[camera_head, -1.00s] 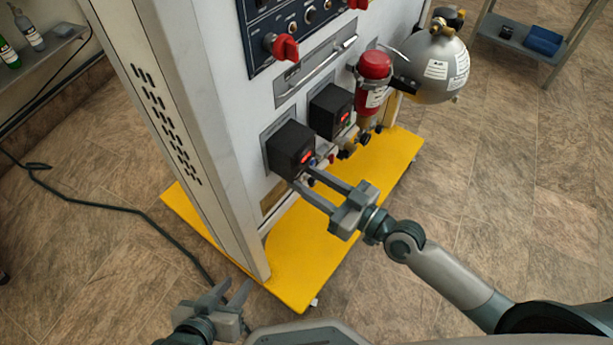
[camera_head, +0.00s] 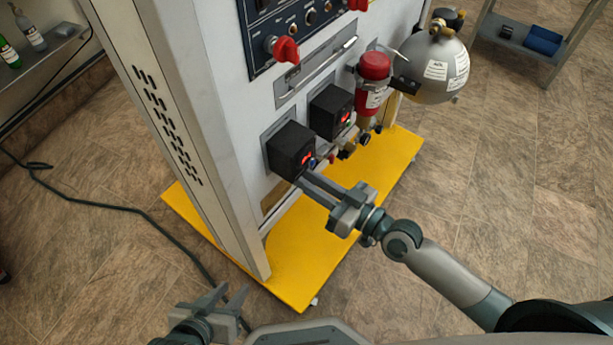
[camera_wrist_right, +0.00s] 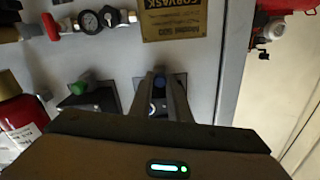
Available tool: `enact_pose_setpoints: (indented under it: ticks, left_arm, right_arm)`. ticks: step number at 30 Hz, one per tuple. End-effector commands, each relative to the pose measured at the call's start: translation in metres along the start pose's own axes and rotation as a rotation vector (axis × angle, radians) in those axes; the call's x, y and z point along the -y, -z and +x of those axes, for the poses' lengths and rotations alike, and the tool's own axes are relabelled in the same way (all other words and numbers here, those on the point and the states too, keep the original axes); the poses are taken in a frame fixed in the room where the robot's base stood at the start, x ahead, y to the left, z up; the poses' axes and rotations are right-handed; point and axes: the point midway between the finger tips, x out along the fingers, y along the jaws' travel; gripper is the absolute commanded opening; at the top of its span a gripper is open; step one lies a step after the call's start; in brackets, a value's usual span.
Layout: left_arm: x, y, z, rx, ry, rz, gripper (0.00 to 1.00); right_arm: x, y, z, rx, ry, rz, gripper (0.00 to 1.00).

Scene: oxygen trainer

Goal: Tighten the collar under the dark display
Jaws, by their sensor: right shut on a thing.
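Two black display boxes sit low on the white panel, a nearer one (camera_head: 291,149) and a farther one (camera_head: 331,111). Both show some red glow on their faces. My right gripper (camera_head: 304,178) reaches the underside of the nearer box. In the right wrist view its fingers (camera_wrist_right: 164,88) are shut around a small part with a blue end (camera_wrist_right: 159,81), under that box. The collar itself is mostly hidden between the fingers. A green-ended part (camera_wrist_right: 79,88) shows under the neighbouring box. My left gripper (camera_head: 231,297) is open and empty, low at the front, away from the panel.
The cabinet stands on a yellow base plate (camera_head: 300,270). A red cylinder (camera_head: 374,75) and a grey round tank (camera_head: 438,68) are right of the boxes. A pressure gauge (camera_wrist_right: 89,22) is on pipework. A dark cable (camera_head: 120,208) lies on the floor at left.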

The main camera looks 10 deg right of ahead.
Motion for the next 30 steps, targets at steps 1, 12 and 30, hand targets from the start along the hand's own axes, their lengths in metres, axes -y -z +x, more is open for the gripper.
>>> enact_pose_setpoints:
  ticks: [1,12,30]
  left_arm:
    - [0.0014,-0.0008,-0.0001,0.005,0.004,-0.002,0.31]
    - [-0.0004,0.0016,0.0018,0.001,0.002,-0.012,0.31]
    - [-0.0002,0.0003,0.0021,0.000,-0.001,-0.002,0.31]
  right_arm:
    - [0.0000,-0.0001,-0.0002,0.001,0.000,0.008,0.00]
    - [0.0000,-0.0004,-0.0001,0.000,0.000,0.008,0.35]
    - [-0.0002,-0.0008,-0.0069,0.001,0.000,0.007,0.35]
